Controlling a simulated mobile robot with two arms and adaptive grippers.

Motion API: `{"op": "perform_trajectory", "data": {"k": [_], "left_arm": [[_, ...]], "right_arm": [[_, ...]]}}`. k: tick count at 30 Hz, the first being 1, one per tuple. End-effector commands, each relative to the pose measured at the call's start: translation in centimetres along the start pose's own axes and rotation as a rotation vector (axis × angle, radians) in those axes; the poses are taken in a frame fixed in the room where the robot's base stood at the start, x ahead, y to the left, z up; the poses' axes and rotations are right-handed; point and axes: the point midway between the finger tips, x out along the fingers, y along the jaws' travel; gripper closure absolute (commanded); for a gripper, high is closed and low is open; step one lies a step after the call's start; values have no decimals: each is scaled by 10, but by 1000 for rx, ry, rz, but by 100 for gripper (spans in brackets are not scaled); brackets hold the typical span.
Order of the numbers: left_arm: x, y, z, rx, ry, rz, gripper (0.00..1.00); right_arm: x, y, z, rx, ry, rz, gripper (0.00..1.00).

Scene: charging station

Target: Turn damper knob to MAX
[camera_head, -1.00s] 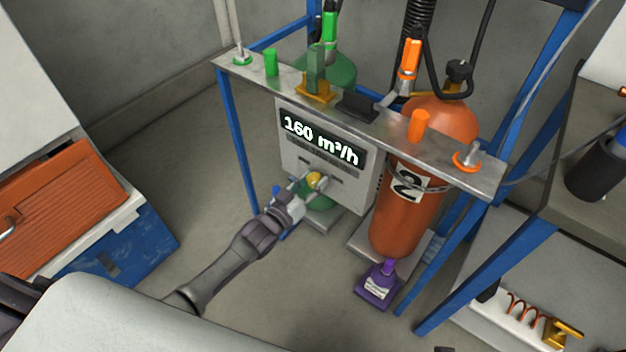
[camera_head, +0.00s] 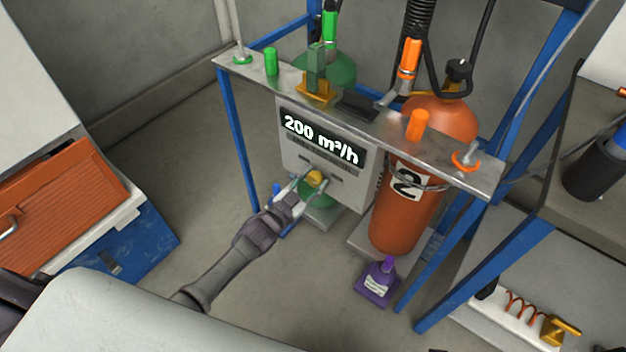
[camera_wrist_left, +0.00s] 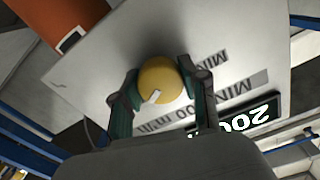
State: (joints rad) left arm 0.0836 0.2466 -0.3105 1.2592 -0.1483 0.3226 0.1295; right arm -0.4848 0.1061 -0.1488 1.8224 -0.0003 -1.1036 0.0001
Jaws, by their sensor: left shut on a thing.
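The yellow damper knob (camera_head: 315,178) sits low on a grey panel (camera_head: 292,150) under a lit display (camera_head: 322,140) reading 200 m³/h. My left gripper (camera_head: 312,187) reaches it from the lower left, with one finger on each side. In the left wrist view the round knob (camera_wrist_left: 160,80) sits between the fingers of my left gripper (camera_wrist_left: 163,98), which is shut on it. A white pointer mark on the knob points toward the lower left there. Printed labels beside it appear rotated and partly hidden. My right gripper is not in view.
A metal shelf (camera_head: 380,122) on a blue frame (camera_head: 240,150) overhangs the panel. An orange cylinder (camera_head: 405,225) stands right of it, a green one (camera_head: 335,68) behind.

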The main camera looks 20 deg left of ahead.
Motion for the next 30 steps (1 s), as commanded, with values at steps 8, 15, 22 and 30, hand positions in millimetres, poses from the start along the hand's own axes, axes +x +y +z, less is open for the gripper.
{"op": "perform_trajectory", "data": {"k": [8, 15, 22, 30], "left_arm": [[-1, 0, 1, 9, -3, 1, 91], [0, 0, 1, 8, -2, 1, 35], [0, 0, 0, 6, -1, 1, 31], [-17, 0, 2, 5, -3, 1, 31]], "right_arm": [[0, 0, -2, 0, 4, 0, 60], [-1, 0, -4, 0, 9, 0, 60], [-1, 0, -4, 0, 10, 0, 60], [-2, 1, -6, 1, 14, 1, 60]]}}
